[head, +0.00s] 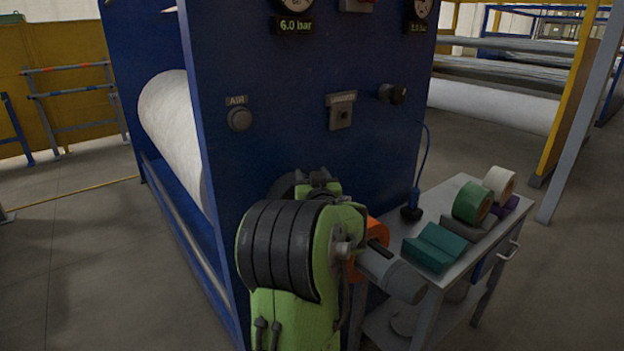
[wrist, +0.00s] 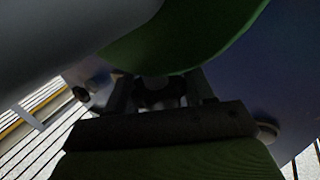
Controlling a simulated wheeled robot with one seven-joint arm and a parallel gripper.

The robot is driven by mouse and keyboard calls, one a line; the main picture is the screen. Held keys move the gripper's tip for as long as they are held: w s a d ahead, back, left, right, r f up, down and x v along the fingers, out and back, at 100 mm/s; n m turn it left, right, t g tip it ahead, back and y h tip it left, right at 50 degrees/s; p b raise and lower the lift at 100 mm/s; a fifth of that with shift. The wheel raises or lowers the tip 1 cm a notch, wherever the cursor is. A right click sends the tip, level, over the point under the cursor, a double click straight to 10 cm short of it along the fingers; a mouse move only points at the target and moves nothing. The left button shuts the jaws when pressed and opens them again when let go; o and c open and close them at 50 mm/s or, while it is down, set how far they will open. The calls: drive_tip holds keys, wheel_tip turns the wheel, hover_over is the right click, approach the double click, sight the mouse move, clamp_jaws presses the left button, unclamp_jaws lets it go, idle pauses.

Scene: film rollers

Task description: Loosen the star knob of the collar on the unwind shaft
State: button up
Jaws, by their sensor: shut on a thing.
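In the wrist view the two dark fingers of my gripper (wrist: 160,86) are shut on a small dark knob (wrist: 158,95) between them, apparently the star knob. Its lobes are too dark to make out. A large green curved surface (wrist: 185,45), perhaps the collar, lies right beyond the fingertips. A thick grey rounded body (wrist: 60,40) fills the upper left of that view. In the head view my green and black arm hides the gripper and the knob. A grey cylinder (head: 395,275), perhaps the shaft end, points to the lower right beside the arm. An orange rounded part (head: 376,232) shows behind it.
A blue machine cabinet (head: 290,110) with gauges and switches stands close behind my arm. A white roll (head: 172,125) is at its left. A grey trolley (head: 440,215) at the right holds a teal block (head: 436,247) and a green roll (head: 473,201). The left floor is clear.

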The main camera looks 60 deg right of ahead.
drive_tip(key=o, duration=1)
drive_tip(key=shift+c, duration=0.2)
wheel_tip(320, 180, up, 10)
drive_tip(key=p, duration=0.3)
